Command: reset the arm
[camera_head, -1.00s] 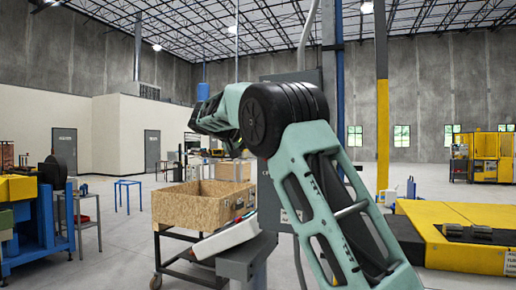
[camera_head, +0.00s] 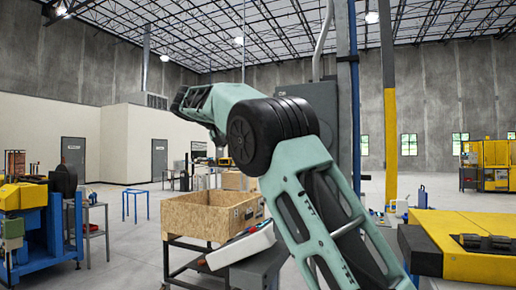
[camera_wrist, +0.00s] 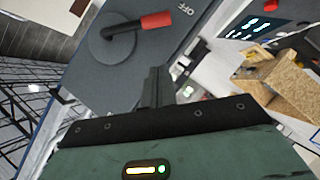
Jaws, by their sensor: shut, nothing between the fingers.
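My arm (camera_head: 318,205) rises from the bottom of the head view, bends at a black joint and reaches to the left. My gripper (camera_wrist: 156,72) shows in the wrist view with its dark fingers together and nothing between them. It points toward a grey switch box (camera_wrist: 108,75) with a red-tipped handle (camera_wrist: 155,20) and the word OFF. The fingers overlap the box in the picture; I cannot tell how far apart they are. The fingertips cannot be made out in the head view.
A wooden crate (camera_head: 195,217) stands on a dark cart left of my arm. A yellow platform (camera_head: 470,262) is at right, blue machinery (camera_head: 45,245) at left. Open floor lies around the blue stand (camera_head: 136,192).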

